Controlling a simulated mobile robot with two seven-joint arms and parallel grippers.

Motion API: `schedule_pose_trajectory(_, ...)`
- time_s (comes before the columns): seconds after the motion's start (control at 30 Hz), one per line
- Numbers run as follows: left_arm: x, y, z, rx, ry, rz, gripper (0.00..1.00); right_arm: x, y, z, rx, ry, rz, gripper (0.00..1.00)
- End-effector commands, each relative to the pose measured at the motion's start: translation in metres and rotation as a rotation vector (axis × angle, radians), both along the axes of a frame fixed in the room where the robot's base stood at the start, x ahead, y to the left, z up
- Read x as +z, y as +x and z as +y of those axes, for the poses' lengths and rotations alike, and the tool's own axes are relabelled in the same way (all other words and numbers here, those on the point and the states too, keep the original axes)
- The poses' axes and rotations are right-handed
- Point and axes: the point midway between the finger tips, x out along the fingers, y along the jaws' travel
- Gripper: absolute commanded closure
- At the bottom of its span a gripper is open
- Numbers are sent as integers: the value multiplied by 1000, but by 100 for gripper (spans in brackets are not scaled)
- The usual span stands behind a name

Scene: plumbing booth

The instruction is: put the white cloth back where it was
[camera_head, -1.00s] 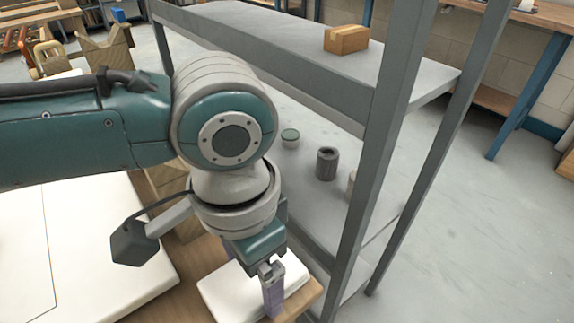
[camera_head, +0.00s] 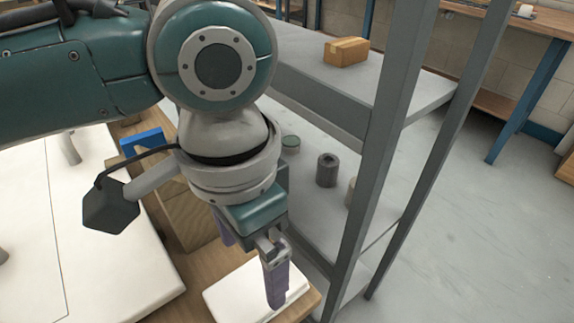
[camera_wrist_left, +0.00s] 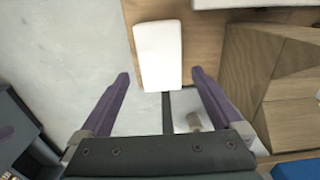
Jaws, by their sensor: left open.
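The white cloth (camera_head: 238,293) is a flat, folded rectangle lying on the wooden tabletop near its right corner. It also shows in the left wrist view (camera_wrist_left: 158,52), upper middle, lying flat on the wood near the edge. My left gripper (camera_head: 252,274) is open and empty above the cloth, its purple fingers pointing down. In the left wrist view its two fingertips (camera_wrist_left: 160,74) are spread wider than the cloth, with the cloth's near end between them in the picture. In the head view the near finger covers part of the cloth. My right gripper is not in view.
A grey metal shelf (camera_head: 365,150) stands close on the right, its post near the table corner. It holds a cardboard box (camera_head: 346,51) and a dark cylinder (camera_head: 327,170). A large white slab (camera_head: 90,235) lies left. Wooden blocks (camera_wrist_left: 275,75) and a blue item (camera_head: 142,142) are behind my arm.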

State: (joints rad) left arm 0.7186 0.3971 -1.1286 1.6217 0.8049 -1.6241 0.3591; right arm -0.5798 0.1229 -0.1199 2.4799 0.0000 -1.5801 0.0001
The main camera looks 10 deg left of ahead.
Motion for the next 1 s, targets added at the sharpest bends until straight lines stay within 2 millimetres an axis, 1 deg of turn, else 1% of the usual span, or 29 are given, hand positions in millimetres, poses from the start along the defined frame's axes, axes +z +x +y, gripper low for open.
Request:
schedule_pose_trajectory(0.03,16,1,0,-2,-1,-3,0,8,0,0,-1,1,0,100)
schedule_pose_trajectory(0.1,30,1,0,-1,-1,-4,0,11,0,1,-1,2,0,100)
schedule_pose_trajectory(0.2,45,0,0,0,0,-2,0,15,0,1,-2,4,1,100)
schedule_pose_trajectory(0.33,56,1,0,0,0,-1,0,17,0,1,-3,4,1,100)
schedule_pose_trajectory(0.47,59,0,0,0,0,0,0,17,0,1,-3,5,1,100)
schedule_pose_trajectory(0.57,56,-5,-6,-9,-25,-2,0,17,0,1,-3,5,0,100)
schedule_pose_trajectory(0.67,49,-19,-24,-24,-105,-14,0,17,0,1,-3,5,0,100)
schedule_pose_trajectory(0.73,46,-33,-40,-20,-188,-36,0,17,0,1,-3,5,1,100)
schedule_pose_trajectory(0.8,44,-44,-49,14,-271,-75,0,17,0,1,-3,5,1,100)
schedule_pose_trajectory(0.83,44,-48,-50,37,-299,-94,0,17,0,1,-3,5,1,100)
schedule_pose_trajectory(0.87,44,-51,-49,65,-322,-114,0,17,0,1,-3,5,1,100)
schedule_pose_trajectory(0.93,42,-59,-38,147,-349,-160,0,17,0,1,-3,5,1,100)
schedule_pose_trajectory(0.97,41,-63,-30,185,-349,-179,0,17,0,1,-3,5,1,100)
schedule_pose_trajectory(1.0,38,-69,-17,236,-338,-204,0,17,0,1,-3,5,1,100)
